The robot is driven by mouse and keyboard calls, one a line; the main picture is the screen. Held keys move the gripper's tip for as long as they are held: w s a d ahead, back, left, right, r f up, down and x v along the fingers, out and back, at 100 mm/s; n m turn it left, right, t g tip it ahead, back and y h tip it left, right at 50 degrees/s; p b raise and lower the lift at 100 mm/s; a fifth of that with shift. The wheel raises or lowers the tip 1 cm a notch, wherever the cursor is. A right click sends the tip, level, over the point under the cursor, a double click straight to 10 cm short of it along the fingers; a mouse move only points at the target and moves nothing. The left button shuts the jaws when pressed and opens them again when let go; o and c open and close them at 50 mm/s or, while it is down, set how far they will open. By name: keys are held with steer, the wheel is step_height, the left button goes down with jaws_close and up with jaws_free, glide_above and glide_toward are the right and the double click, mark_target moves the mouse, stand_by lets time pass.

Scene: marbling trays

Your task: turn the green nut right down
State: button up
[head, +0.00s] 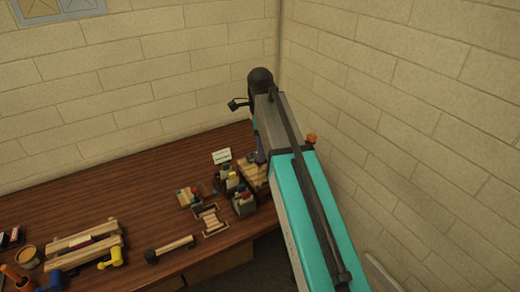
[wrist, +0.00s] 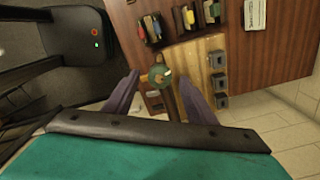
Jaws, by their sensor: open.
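The green nut (wrist: 157,74) is a small round piece in the wrist view, with a pale spot at its middle. A brown rod (wrist: 172,100) runs from it toward the wrist. My gripper (wrist: 158,78) has two purple fingers, open and empty, one on each side of the nut with a gap to each. I cannot tell how deep the nut sits between the fingertips. In the head view my gripper (head: 259,157) is mostly hidden behind my arm, over the wooden board (head: 252,175). The nut cannot be made out there.
Several dark grey blocks (wrist: 219,82) line the board beside the right finger. Small holders of coloured items (wrist: 183,18) and a white card (wrist: 255,14) are close by. A mallet (head: 170,248) and a wooden press (head: 85,243) lie to the left. A brick wall (head: 400,90) rises at the right.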

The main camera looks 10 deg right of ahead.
steer(key=shift+f, duration=0.85)
steer(key=c, duration=1)
steer(key=shift+c, duration=0.2)
